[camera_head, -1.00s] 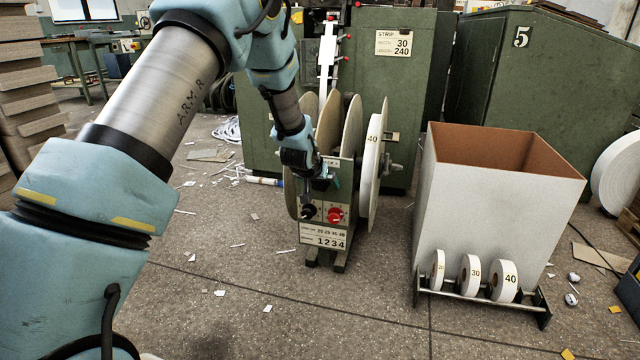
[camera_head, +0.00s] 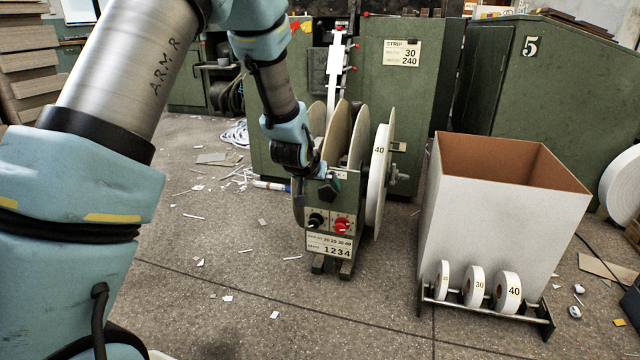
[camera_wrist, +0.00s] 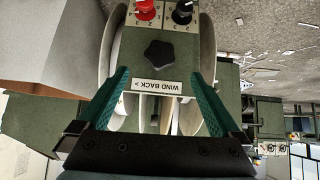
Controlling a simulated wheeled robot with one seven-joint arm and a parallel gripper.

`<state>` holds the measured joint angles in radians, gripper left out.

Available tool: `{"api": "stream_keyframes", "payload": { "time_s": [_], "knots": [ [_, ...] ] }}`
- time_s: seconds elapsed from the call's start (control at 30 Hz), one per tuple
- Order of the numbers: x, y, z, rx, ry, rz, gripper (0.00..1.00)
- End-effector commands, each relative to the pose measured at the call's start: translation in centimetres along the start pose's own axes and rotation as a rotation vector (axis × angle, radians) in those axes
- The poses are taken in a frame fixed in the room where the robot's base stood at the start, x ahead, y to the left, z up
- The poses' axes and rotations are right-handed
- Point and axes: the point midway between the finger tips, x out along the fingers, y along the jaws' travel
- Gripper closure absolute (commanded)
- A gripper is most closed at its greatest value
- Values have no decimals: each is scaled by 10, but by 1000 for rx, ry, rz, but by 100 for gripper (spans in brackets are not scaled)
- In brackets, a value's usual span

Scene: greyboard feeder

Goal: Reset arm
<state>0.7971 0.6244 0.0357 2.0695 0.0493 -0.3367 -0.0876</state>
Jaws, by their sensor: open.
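My gripper (camera_head: 326,186) is at the top front of the reel feeder (camera_head: 322,228), by its control panel. In the wrist view its two teal fingers (camera_wrist: 166,78) are open and apart. A black star-shaped knob (camera_wrist: 160,54) shows between the fingers, above a "WIND BACK >" label (camera_wrist: 158,87); whether a finger touches it I cannot tell. A red knob (camera_head: 341,226) and a black knob (camera_head: 317,220) sit on the panel; both also show at the top of the wrist view. My arm reaches in from the left.
A white open box (camera_head: 490,220) stands to the right, with a rack of small numbered rolls (camera_head: 473,286) before it. Green machines (camera_head: 560,90) stand behind. A cardboard stack (camera_head: 35,75) is at the far left. Paper scraps litter the open floor.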

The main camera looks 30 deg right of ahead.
Motion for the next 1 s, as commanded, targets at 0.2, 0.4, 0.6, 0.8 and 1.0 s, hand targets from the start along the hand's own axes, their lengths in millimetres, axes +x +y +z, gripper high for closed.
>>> {"api": "stream_keyframes", "payload": {
  "time_s": [0.2,0.4,0.6,0.8,1.0],
  "knots": [
    [0,0,0,0,0,0,0],
    [-9,-15,1,-18,-16,-19,0],
    [-74,-99,32,-136,-150,-126,0],
    [-175,-171,98,-310,-344,-233,0],
    [-254,-194,158,-454,-490,-285,0]
  ]
}}
